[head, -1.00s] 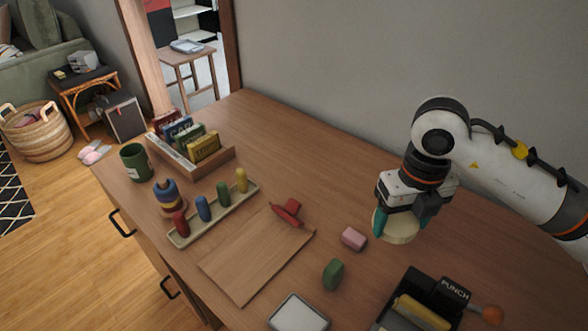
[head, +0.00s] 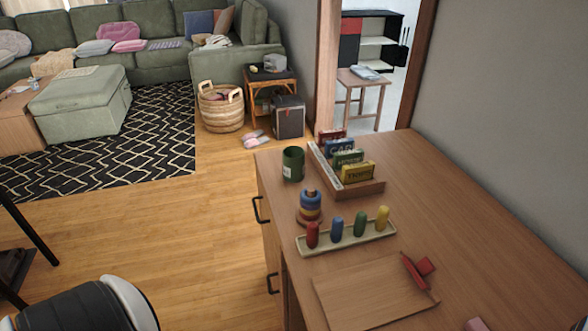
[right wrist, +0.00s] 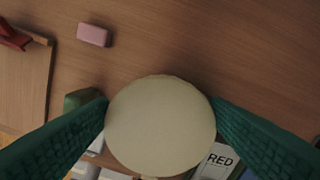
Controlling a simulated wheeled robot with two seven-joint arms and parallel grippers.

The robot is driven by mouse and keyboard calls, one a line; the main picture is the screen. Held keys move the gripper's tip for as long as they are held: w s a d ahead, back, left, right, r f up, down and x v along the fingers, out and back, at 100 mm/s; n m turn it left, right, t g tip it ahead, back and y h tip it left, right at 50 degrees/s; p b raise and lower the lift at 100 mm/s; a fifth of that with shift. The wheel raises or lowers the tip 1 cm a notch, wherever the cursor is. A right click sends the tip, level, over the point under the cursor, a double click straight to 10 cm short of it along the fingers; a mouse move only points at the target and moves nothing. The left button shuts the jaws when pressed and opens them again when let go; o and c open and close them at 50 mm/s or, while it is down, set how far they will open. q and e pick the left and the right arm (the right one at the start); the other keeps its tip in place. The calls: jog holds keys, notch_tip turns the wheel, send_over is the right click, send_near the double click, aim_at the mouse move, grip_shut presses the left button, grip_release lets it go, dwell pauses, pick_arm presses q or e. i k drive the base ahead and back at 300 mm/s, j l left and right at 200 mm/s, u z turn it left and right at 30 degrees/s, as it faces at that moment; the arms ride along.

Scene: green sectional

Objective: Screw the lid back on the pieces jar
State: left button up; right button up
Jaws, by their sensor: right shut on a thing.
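In the right wrist view, my right gripper (right wrist: 160,115) is shut on a round, pale cream disc, which looks like the lid (right wrist: 160,128). Its green ridged fingers press on the left and right edges. The disc is held above the wooden desktop and hides what lies directly below it. I cannot make out the pieces jar in either current view. My right gripper is outside the current head view. My left gripper is not in view.
The desk (head: 462,235) holds a green mug (head: 293,164), a card rack (head: 368,189), a peg tray (head: 347,242), a ring stacker (head: 310,207) and a wooden board (head: 362,293). A pink block (right wrist: 94,35), a green block (right wrist: 80,99) and a "RED" label (right wrist: 219,161) lie near the disc.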

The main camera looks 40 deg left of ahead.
aim_at(294, 164)
jog(key=i+j+u, duration=0.2)
jog(key=j, duration=0.2)
jog(key=j+u, duration=0.15)
jog(key=j, duration=0.25)
jog(key=i+j+u, duration=0.2)
jog(key=j, duration=0.15)
jog(key=j+u, duration=0.2)
jog(key=j, duration=0.15)
jog(key=i, duration=0.05)
